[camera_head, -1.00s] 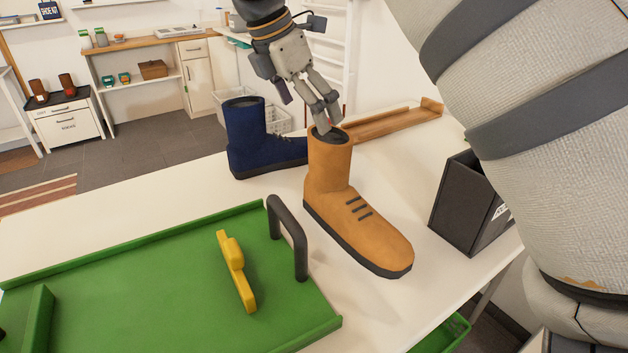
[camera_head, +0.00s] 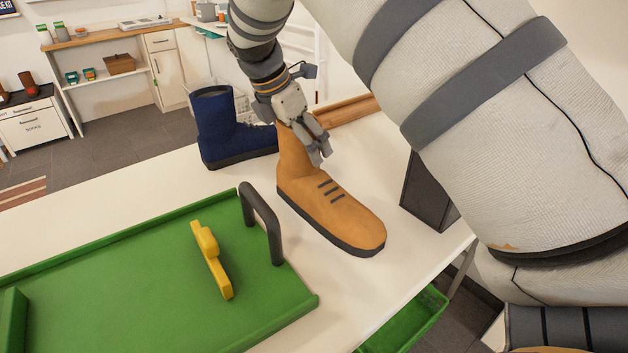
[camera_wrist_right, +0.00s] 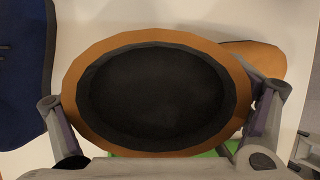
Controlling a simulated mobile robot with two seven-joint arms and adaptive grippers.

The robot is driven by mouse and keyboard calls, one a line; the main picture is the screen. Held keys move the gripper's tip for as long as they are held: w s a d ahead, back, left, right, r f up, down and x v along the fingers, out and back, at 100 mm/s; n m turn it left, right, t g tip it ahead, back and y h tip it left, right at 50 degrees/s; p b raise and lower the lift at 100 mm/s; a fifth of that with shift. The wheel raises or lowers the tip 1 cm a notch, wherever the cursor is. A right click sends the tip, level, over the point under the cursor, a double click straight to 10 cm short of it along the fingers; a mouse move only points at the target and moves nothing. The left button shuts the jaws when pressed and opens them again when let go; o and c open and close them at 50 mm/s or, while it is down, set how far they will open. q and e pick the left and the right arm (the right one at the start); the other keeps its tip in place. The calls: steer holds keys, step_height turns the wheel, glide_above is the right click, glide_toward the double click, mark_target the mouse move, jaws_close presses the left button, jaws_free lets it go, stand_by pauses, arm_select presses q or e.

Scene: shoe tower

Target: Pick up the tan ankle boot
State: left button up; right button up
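The tan ankle boot (camera_head: 328,209) stands upright on the white table, its toe toward the lower right in the head view. My right gripper (camera_head: 304,146) is down over the top of its shaft, one finger showing on the near side and the other hidden. In the right wrist view the boot's dark opening (camera_wrist_right: 155,97) fills the middle, with a finger of the right gripper (camera_wrist_right: 160,120) on either side. The fingers are spread around the shaft, close to it; firm contact cannot be made out. My left gripper is not in view.
A navy boot (camera_head: 219,132) stands just left of the tan boot. A green tray (camera_head: 130,290) with a black handle (camera_head: 268,222) and a yellow piece (camera_head: 210,258) lies in front. A dark box (camera_head: 428,196) stands to the right, partly behind my arm. A wooden tray (camera_head: 348,110) lies behind.

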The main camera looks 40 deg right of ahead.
steer(key=shift+f, duration=0.1)
steer(key=c, duration=0.9)
steer(key=shift+o, duration=0.2)
